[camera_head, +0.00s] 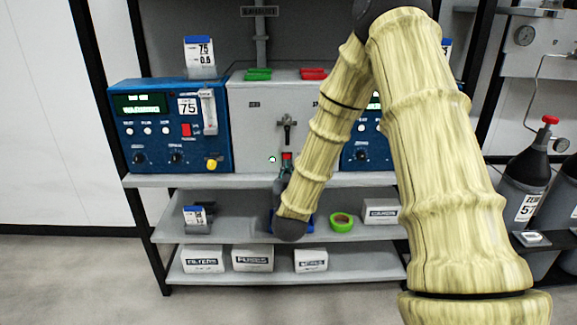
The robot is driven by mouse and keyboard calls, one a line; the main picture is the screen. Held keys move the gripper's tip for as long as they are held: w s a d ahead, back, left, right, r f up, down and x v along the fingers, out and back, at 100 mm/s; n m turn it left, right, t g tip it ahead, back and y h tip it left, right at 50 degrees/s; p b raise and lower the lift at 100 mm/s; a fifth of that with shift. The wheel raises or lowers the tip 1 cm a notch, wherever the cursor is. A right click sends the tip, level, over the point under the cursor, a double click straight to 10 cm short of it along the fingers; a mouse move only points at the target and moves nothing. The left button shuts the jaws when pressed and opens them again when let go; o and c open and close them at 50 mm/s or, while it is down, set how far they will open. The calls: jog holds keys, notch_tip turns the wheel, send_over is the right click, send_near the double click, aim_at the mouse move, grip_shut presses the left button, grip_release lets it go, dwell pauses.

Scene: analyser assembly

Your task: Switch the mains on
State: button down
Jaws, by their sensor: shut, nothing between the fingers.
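A grey cabinet (254,135) stands on the bench between two blue analysers. I cannot read which position the switch is in. My gripper (286,168) is shut and empty, pointing up at the cabinet front just below the red switch; I cannot tell if it touches. The wrist partly hides it. No mains label is legible.
A dark lever handle (287,130) sticks out above the red switch. My arm hides much of the right blue analyser (362,150). The lower shelves hold labelled boxes (253,260) and green tape (341,222).

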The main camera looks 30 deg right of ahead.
jog(key=shift+v, duration=0.8)
jog(key=s+a+f+n+g+y, duration=0.25)
jog(key=s+a+f, duration=0.25)
jog(key=f, duration=0.5)
jog(key=s+a+f+n+g+y, duration=0.1)
jog(key=s+a+f+g+y, duration=0.25)
jog(key=f, duration=0.65)
jog(key=s+a+f+n+g+y, duration=0.1)
jog(key=s+a+f+y, duration=0.1)
jog(key=s+a+f, duration=0.6)
jog(key=s+a+f+n+g+y, duration=0.1)
jog(key=s+a+f+g, duration=0.15)
jog(key=s+f, duration=0.45)
jog(key=s+a+f+g+y, duration=0.15)
jog(key=s+f+g, duration=0.25)
jog(key=s, duration=0.6)
jog(key=s+a+f+n+g, duration=0.1)
jog(key=s+a+f+g, duration=0.3)
jog(key=s, duration=0.5)
notch_tip(320, 180, up, 13)
jog(key=d+t+p, duration=0.1)
jog(key=p, duration=1.3)
jog(key=shift+w, duration=0.4)
